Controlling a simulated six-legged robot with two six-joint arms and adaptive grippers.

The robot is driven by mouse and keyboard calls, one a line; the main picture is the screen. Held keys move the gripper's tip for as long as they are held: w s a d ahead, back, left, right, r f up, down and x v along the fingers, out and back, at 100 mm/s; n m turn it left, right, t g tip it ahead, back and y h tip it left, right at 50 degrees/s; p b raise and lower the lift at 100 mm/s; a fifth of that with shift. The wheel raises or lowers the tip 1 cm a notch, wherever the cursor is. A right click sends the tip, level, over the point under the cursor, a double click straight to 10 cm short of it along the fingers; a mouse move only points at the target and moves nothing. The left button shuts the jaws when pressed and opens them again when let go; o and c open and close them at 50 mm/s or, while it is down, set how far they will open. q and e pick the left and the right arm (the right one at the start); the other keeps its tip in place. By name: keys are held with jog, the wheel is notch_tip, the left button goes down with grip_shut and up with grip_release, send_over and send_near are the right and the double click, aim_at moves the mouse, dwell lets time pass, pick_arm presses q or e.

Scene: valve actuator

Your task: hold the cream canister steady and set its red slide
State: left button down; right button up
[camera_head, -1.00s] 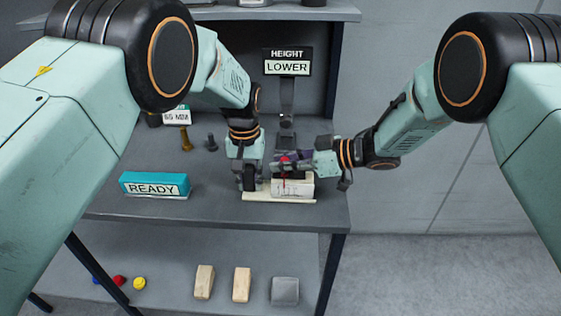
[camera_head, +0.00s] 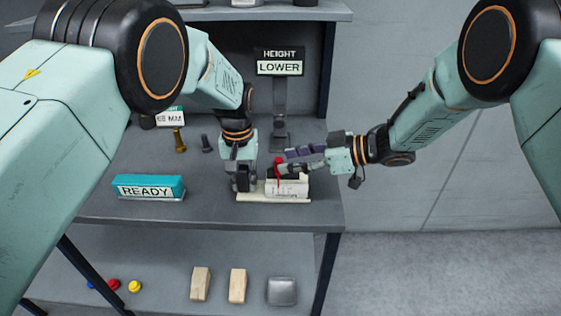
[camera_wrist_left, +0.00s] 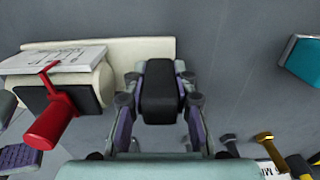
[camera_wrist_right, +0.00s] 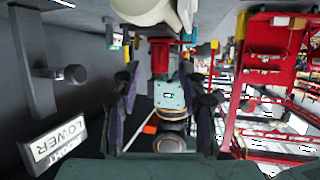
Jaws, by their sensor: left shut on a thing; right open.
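The cream canister (camera_head: 288,188) lies on a pale base plate (camera_head: 262,198) near the shelf's front edge. Its marked face and cream end (camera_wrist_left: 98,80) show in the left wrist view. The red slide (camera_head: 278,162) sticks up from it; its red knob and thin pointer (camera_wrist_left: 52,122) show beside the marked face. My right gripper (camera_head: 284,168) is open and comes in from the right close to the slide. In the right wrist view the red knob (camera_wrist_right: 160,55) shows beyond and between the spread fingers.
A sign reading HEIGHT LOWER (camera_head: 280,62) stands behind the canister. A teal READY block (camera_head: 148,187) is at left. Two bolts (camera_head: 179,140) and a small sign (camera_head: 170,116) stand behind it. Wooden blocks (camera_head: 238,285) lie on the lower shelf.

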pick_arm(q)
jog(key=shift+s+f, duration=0.15)
jog(key=shift+f, duration=0.05)
pick_arm(e)
jog(key=v, duration=0.8)
pick_arm(q)
jog(key=c, duration=1)
grip_release()
jog(key=shift+r, duration=0.1)
